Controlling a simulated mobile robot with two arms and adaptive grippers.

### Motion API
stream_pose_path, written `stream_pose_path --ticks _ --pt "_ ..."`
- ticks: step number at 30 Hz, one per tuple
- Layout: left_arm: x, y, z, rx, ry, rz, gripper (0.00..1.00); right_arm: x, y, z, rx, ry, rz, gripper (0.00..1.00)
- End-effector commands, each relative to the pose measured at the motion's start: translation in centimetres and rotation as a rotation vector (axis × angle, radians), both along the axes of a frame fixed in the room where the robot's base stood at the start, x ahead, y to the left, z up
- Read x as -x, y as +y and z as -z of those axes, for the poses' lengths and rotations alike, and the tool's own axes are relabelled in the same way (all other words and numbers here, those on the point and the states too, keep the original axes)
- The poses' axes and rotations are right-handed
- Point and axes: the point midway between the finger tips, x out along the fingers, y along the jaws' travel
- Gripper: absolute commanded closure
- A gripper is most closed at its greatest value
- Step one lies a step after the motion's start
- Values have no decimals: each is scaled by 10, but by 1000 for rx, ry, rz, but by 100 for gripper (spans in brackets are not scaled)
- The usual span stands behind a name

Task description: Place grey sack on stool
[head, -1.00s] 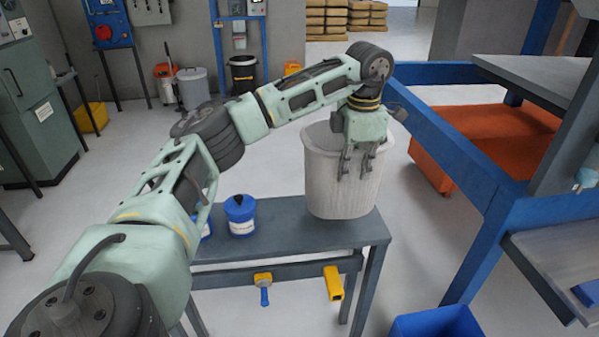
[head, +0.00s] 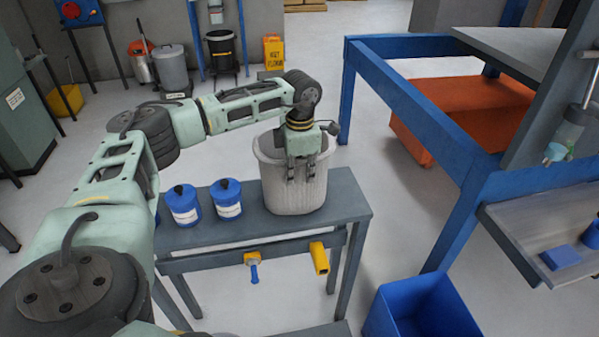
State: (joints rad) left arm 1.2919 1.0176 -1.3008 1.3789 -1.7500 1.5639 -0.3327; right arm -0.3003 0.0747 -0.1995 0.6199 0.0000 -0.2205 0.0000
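The pale grey, ribbed, open-topped thing (head: 278,192) that I take for the grey sack is upright over the right half of a dark grey bench-like stool (head: 345,200). I cannot tell whether its base touches the top. My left gripper (head: 301,174) points down against its near side. The two fingers are apart, with the sack's wall showing between them, and they seem to hold it. The arm hides part of the rim. My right gripper is not in view.
Two blue lidded tubs, one (head: 183,206) and another (head: 228,199), stand on the stool left of the sack. A blue bin (head: 425,308) is on the floor at the front right. A blue frame (head: 420,115) stands to the right. The stool's right end is clear.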

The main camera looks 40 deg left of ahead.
Motion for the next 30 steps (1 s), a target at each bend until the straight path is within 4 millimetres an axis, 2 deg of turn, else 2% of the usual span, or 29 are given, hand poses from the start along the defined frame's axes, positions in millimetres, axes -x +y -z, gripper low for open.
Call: stream_pose_path --ticks 6,9,14,25,30 --pt "-1 0 3 0 -2 0 100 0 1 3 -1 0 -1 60" --pt "0 0 3 0 0 0 89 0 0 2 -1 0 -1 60" --pt "0 0 3 1 1 0 77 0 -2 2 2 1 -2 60" --pt "-1 0 -3 1 -2 0 77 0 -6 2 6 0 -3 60" --pt "-1 -1 -28 2 -5 0 77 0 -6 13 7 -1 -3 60"
